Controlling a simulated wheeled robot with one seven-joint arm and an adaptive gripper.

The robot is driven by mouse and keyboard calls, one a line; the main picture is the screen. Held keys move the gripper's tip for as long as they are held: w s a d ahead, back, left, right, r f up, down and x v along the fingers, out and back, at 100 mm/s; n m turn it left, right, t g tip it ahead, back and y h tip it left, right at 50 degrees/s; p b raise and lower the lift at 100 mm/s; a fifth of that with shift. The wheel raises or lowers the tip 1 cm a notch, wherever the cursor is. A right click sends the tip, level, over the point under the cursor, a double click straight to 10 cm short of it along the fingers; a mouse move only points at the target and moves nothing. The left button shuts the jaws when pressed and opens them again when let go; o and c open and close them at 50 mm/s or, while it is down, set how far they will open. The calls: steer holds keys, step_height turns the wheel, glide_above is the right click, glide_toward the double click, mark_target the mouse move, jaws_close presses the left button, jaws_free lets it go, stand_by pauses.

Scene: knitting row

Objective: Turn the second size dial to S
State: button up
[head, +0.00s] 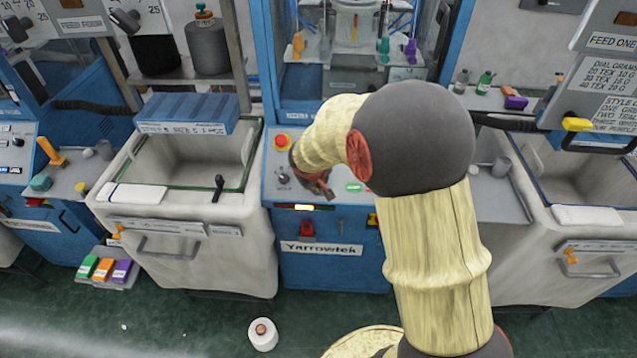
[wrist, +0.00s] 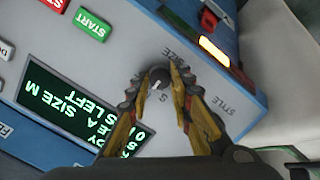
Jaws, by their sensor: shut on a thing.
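The size dial (wrist: 158,77) is a small grey round knob on the light panel of the middle blue machine (head: 330,262). The word SIZE and a letter S are printed beside it, in part behind my fingers. My gripper (wrist: 157,88) has its two fingertips on either side of the knob, shut on it. The green-lettered display (wrist: 75,108) on the same panel reads SIZE M, upside down in the wrist view. In the head view my gripper (head: 318,183) is over this panel, and the size dial cannot be made out there.
A green START button (wrist: 91,25) and a red button sit near the dial. In the head view a red emergency button (head: 282,141) stands on the panel's left. A white bin (head: 200,245) flanks the machine on the left. A yarn cone (head: 263,333) stands on the floor.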

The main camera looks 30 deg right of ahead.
jaws_close()
steer(key=shift+n, duration=0.3)
steer(key=n+b, duration=0.1)
steer(key=n, duration=0.1)
steer(key=shift+a+f+n+h+b, duration=0.1)
steer(key=shift+f+n+h+b, duration=0.05)
steer(key=shift+n+h+b, duration=0.2)
steer(key=n+b, duration=0.1)
steer(key=n, duration=0.4)
steer(key=shift+a+h+b, duration=0.1)
steer(key=shift+h+b, duration=0.25)
steer(key=shift+b, duration=0.05)
steer(key=shift+n, duration=0.35)
steer(key=o, duration=0.8)
jaws_free()
